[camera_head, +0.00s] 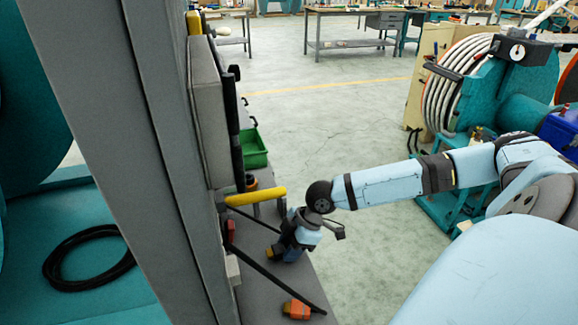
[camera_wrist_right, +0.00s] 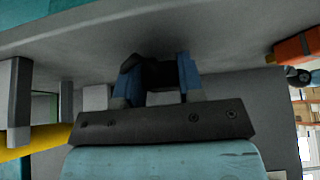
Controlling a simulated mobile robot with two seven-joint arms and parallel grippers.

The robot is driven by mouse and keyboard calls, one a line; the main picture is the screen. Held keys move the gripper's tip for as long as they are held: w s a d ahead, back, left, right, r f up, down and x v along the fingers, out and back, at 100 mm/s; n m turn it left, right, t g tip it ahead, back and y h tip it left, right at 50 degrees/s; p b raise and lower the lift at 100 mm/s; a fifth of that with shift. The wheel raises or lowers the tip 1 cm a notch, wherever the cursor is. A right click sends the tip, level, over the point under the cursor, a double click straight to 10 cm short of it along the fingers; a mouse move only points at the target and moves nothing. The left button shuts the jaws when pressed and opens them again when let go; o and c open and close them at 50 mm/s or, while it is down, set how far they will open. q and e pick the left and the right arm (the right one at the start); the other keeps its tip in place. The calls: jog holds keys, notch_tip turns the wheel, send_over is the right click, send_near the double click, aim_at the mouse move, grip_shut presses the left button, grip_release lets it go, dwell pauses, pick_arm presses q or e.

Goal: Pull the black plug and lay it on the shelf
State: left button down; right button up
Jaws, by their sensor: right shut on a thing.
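My right gripper (camera_head: 278,252) points down low over the grey shelf (camera_head: 256,303) beside the panel. In the right wrist view its two blue fingers are shut on a black piece, the black plug (camera_wrist_right: 158,73), held close to the shelf surface (camera_wrist_right: 225,55). In the head view the gripper hides most of the plug. A black cable (camera_head: 252,219) runs from the panel towards the gripper. I cannot tell whether the plug touches the shelf. My left gripper is not in view.
An orange plug (camera_head: 296,309) lies near the shelf's front; it also shows in the right wrist view (camera_wrist_right: 294,48). A yellow handle (camera_head: 257,196) juts from the panel (camera_head: 208,110) above the shelf. A green bin (camera_head: 254,150) stands behind. Open floor lies right of the shelf.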

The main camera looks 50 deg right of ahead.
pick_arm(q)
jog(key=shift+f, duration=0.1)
pick_arm(e)
jog(key=shift+f, duration=0.15)
jog(key=o, duration=1.2)
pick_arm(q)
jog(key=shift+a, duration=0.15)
pick_arm(e)
jog(key=shift+d+r, duration=0.15)
jog(key=shift+r, duration=0.1)
pick_arm(q)
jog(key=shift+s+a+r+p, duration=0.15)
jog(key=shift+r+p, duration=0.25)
jog(key=shift+p, duration=0.4)
pick_arm(e)
jog(key=v, duration=1.3)
jog(key=shift+s+r, duration=0.1)
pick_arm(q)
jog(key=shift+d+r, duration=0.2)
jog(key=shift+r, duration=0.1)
